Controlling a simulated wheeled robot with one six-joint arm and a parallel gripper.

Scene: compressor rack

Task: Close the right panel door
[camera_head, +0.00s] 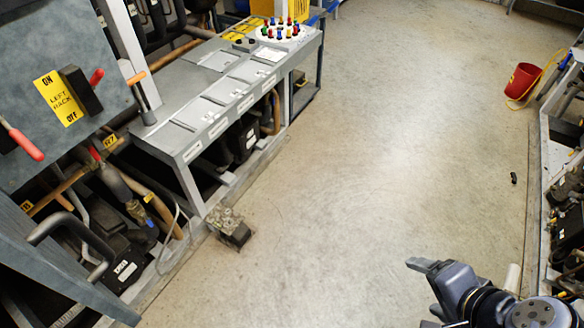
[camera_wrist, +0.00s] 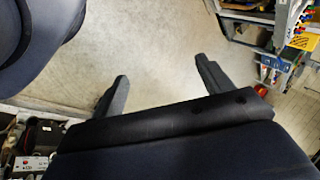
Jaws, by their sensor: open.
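A blue-grey panel (camera_head: 60,272) with a dark curved handle (camera_head: 70,232) stands at the lower left of the head view, cut off by the frame edge. It looks like an open door, but I cannot tell whether it is the right panel door. Above it is a grey panel (camera_head: 40,150) with a yellow "LEFT RACK" on/off label. My gripper (camera_head: 422,292) is at the lower right of the head view, far from both panels. In the wrist view its two fingers are apart with nothing between them (camera_wrist: 162,72). No panel door shows clearly in the wrist view.
A long grey rack bench (camera_head: 215,95) with pipes beneath runs along the left. A small metal part (camera_head: 229,226) lies on the floor beside it. A red bucket (camera_head: 522,80) and another rack (camera_head: 565,200) stand at the right. The middle floor (camera_head: 390,130) is clear.

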